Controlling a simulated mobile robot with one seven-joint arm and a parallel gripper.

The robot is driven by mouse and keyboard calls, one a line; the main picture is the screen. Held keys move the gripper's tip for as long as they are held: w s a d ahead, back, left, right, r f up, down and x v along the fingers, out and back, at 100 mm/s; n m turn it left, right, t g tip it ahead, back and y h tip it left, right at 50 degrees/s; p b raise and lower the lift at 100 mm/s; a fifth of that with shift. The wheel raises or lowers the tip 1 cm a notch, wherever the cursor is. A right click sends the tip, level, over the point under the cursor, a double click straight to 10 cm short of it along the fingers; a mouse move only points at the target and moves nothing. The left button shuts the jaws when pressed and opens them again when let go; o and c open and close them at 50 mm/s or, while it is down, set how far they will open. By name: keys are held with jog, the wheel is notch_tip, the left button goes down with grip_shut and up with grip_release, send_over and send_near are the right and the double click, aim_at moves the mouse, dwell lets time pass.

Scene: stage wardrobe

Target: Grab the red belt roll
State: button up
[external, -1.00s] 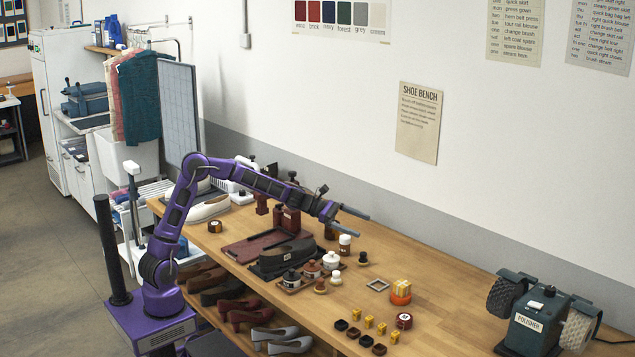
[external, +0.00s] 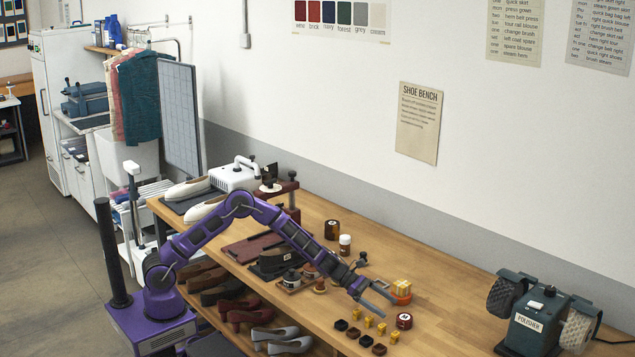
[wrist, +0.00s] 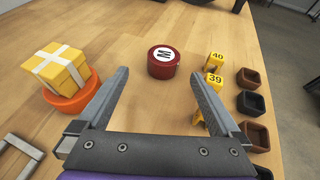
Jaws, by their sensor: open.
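The red belt roll (wrist: 162,63) is a short dark red cylinder with a white disc marked "M" on top. It lies on the wooden bench and also shows in the external view (external: 404,321). My gripper (wrist: 160,85) is open and empty, above the bench. In the wrist view the roll lies just beyond the fingertips, between their lines and apart from them. In the external view my gripper (external: 378,303) is to the left of the roll.
A yellow box with a white ribbon (wrist: 60,68) sits on an orange round base (wrist: 75,95) left of my gripper. Yellow number tags (wrist: 214,82) and small dark trays (wrist: 250,103) are at right. A polisher (external: 535,320) stands at the bench's right.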

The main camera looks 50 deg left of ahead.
aim_at(401, 316)
jog(key=shift+s+x, duration=0.1)
jog(key=shift+x, duration=1.65)
jog(key=shift+s+x, duration=0.15)
jog(key=shift+x, duration=1.55)
jog(key=shift+d+r, duration=0.15)
jog(key=shift+r, duration=0.05)
jog(key=c, duration=1.5)
jog(key=shift+r, duration=0.1)
